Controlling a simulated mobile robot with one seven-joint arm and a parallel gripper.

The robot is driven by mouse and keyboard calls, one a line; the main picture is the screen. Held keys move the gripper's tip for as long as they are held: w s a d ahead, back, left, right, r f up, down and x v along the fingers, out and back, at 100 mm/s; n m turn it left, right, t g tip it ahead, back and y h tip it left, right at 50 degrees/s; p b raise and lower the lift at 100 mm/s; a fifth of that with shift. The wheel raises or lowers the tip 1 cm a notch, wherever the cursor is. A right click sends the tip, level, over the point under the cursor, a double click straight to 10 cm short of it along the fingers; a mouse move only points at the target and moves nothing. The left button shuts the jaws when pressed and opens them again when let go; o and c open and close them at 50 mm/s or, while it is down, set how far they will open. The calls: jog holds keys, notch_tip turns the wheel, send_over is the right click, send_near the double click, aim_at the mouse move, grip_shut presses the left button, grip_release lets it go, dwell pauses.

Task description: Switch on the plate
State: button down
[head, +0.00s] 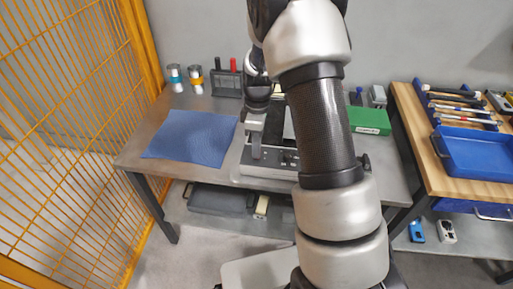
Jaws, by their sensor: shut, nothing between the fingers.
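The plate appears to be a low grey device (262,171) on the grey workbench, with a front panel carrying small dark controls (288,160). My arm crosses in front of it and hides its right part and much of its top. My gripper (256,156) is shut and empty, pointing down at the left part of the device's front. I cannot tell whether the fingertips touch it. The state of its switch is too small to read.
A blue mat (190,138) lies left of the device. Two small jars (195,80) and a dark tool rack (226,84) stand behind. A green box (370,121) is to the right. A wooden bench (428,120) holds tools and a blue tray (475,152). An orange mesh fence (75,110) bounds the left.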

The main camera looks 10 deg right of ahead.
jog(key=shift+d+f, duration=0.1)
jog(key=shift+w+d, duration=0.3)
jog(key=shift+w, duration=0.5)
jog(key=shift+r, duration=0.25)
notch_tip(320, 180, up, 17)
jog(key=w+p, duration=0.1)
jog(key=p, duration=0.1)
jog(key=shift+w+d, duration=0.35)
jog(key=shift+w, duration=0.05)
jog(key=f+b, duration=0.1)
jog(key=b, duration=0.1)
jog(key=s+f+b, duration=0.1)
jog(key=b, duration=0.1)
jog(key=f+b, duration=0.1)
jog(key=b, duration=0.1)
jog(key=shift+s+a, duration=0.35)
jog(key=shift+s, duration=0.05)
